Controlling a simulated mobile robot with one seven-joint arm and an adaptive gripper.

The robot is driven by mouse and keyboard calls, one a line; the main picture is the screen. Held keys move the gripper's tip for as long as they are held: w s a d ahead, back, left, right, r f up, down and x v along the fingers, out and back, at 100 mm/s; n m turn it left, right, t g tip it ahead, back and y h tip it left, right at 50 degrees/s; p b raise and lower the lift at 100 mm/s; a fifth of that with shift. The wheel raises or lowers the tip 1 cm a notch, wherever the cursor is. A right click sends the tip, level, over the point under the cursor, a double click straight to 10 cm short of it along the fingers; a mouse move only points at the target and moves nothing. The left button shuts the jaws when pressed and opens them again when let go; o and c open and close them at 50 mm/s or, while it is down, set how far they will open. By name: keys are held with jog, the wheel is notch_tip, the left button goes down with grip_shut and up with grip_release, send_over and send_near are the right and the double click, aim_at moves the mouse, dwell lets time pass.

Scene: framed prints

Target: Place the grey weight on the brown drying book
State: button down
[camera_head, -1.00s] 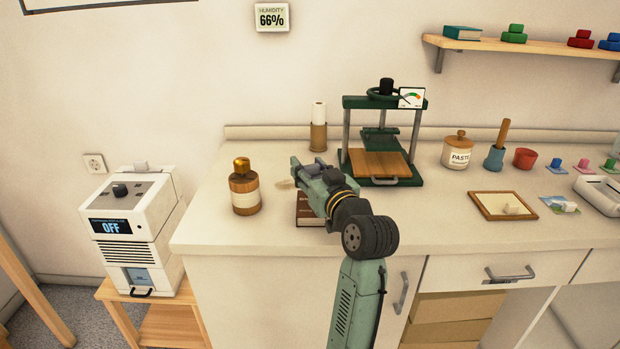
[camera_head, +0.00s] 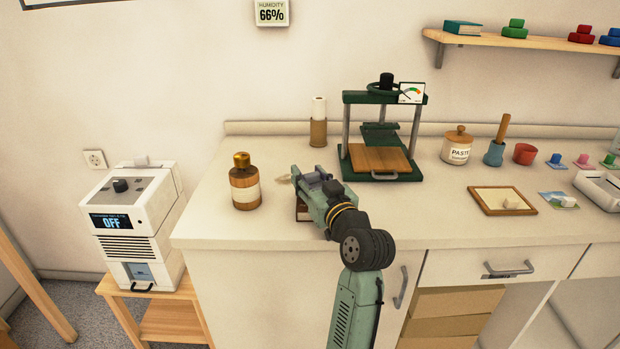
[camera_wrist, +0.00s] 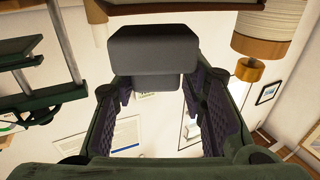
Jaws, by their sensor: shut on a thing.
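My gripper (camera_head: 303,178) is over the left-middle of the counter, just above the brown drying book (camera_head: 302,212). Most of the book is hidden behind my gripper; only part of its front shows. In the wrist view my gripper (camera_wrist: 157,82) is shut on the grey weight (camera_wrist: 150,48), a dark grey block with rounded edges held between the two fingers. In the head view the weight is hidden by my gripper, so I cannot tell whether it touches the book.
A brown bottle (camera_head: 244,184) stands left of my gripper. A green press (camera_head: 383,160) and a paper roll in a holder (camera_head: 318,128) stand behind. A framed board (camera_head: 502,201) lies to the right. The counter's front edge is close.

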jog(key=c, duration=1)
grip_release()
jog(key=shift+w+f, duration=0.1)
jog(key=shift+f, duration=0.85)
jog(key=shift+r+p, duration=0.3)
jog(key=shift+r, duration=0.05)
jog(key=shift+r+p, duration=0.45)
jog(key=shift+r, duration=0.05)
jog(key=b+v, duration=0.3)
jog(key=v, duration=0.9)
jog(key=shift+r, duration=0.2)
